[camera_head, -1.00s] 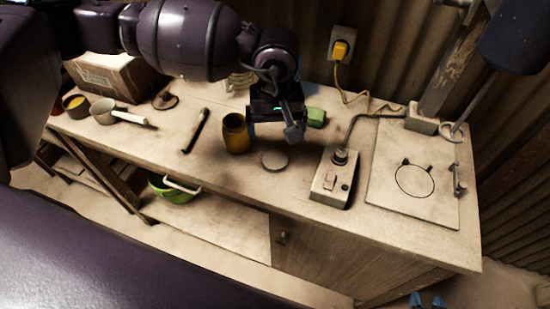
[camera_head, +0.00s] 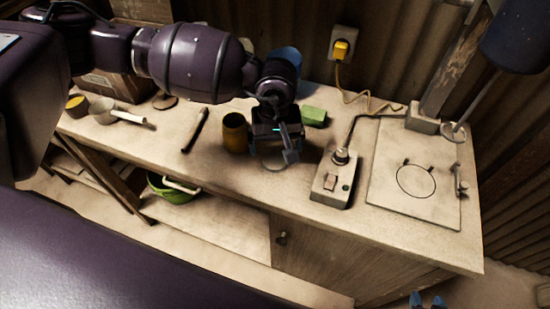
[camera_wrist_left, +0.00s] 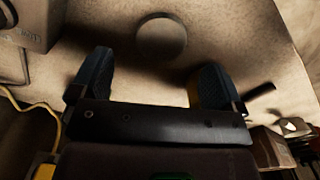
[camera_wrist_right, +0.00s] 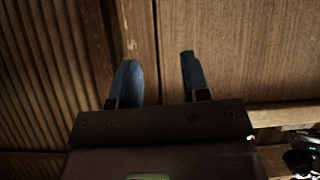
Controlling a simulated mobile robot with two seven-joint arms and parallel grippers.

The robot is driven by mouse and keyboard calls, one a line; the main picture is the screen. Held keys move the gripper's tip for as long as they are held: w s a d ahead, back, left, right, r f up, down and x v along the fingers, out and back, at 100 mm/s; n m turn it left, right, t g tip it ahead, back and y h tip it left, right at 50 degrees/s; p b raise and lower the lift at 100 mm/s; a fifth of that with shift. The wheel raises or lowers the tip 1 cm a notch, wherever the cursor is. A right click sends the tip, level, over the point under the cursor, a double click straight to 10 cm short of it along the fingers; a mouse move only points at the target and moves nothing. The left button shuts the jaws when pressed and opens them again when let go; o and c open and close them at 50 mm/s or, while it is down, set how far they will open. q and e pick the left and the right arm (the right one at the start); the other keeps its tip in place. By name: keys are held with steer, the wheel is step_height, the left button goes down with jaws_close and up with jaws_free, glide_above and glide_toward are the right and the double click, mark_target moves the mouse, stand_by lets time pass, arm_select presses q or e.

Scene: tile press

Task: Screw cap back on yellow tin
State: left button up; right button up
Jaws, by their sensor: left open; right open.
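The yellow tin (camera_head: 234,134) stands upright on the bench, just left of my left gripper (camera_head: 273,156) in the head view. A flat round grey disc, apparently the cap (camera_head: 270,165), lies on the bench under that gripper, which partly covers it. In the left wrist view the cap (camera_wrist_left: 161,39) lies clear beyond my open, empty left fingers (camera_wrist_left: 153,68), roughly centred between them. A yellow sliver beside the right-hand finger may be the tin. My right gripper (camera_wrist_right: 159,68) is open and empty, facing wooden panels; its blue fingertips (camera_head: 427,301) show at the head view's bottom edge.
A switch box (camera_head: 331,182) with a cable stands right of the cap. A green block (camera_head: 314,116) lies behind it. A dark stick (camera_head: 195,130) lies left of the tin. A plate with a circle (camera_head: 400,205) covers the right end. The bench front is clear.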

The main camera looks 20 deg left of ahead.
mark_target(275, 158)
arm_select(q)
steer(key=f, duration=0.5)
steer(key=shift+w+a, duration=0.25)
steer(key=shift+w, duration=0.05)
steer(key=c, duration=1)
